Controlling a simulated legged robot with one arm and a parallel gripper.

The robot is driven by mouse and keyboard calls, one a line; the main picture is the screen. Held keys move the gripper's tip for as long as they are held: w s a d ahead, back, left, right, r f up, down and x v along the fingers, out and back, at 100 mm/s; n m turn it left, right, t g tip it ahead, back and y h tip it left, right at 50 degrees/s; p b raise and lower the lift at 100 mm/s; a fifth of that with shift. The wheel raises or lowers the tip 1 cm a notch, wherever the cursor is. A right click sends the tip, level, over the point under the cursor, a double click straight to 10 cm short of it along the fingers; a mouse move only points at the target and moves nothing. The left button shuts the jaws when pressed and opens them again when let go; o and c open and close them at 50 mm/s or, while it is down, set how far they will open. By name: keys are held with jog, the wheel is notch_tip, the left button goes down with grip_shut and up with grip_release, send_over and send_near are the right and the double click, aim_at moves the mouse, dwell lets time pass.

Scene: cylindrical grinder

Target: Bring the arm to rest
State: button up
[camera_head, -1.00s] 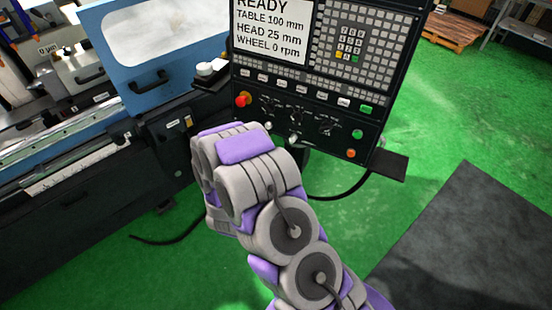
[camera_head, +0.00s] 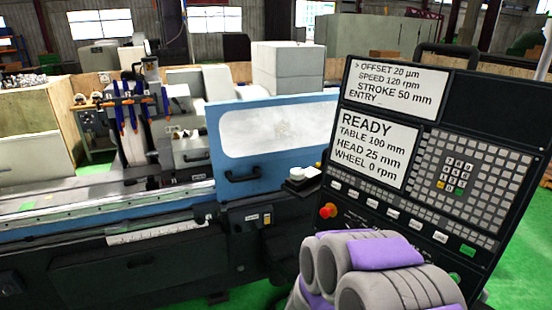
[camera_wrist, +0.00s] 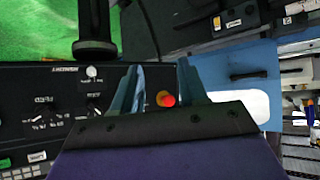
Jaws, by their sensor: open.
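My arm shows at the bottom right of the head view as grey and purple links, in front of the lower part of the control panel (camera_head: 425,150). My gripper is hidden in the head view. In the wrist view my gripper (camera_wrist: 155,82) has two blue-grey fingers spread apart with nothing held between them. The red emergency stop button (camera_wrist: 167,99) shows beyond and between the fingers; it is also in the head view (camera_head: 328,211). I cannot tell the exact gap between gripper and panel.
The grinder with its blue door (camera_head: 275,140) stands left of the panel. A white-topped item (camera_head: 302,174) sits on a small ledge beside the panel. Panel knobs (camera_wrist: 92,72) lie left of the fingers in the wrist view. Green floor (camera_head: 260,292) shows below the machine.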

jog(key=s+a+r+n+g+y+b, duration=0.1)
jog(key=s+a+r+g+y+b, duration=0.15)
jog(key=s, duration=0.45)
jog(key=s+a+r+n+g+y+b, duration=0.1)
jog(key=s+a+r+g+y+b, duration=0.15)
jog(key=s, duration=0.35)
jog(key=s+d+r+g+h+b, duration=0.1)
jog(key=s+d+g, duration=0.2)
jog(key=s, duration=0.9)
jog(key=s+d+r+g+h+b, duration=0.1)
jog(key=s+d, duration=0.4)
jog(key=s, duration=0.7)
jog(key=shift+s+d+g+b, duration=0.25)
jog(key=shift+g+b, duration=0.35)
jog(key=shift+g, duration=0.6)
jog(key=shift+a+r, duration=0.1)
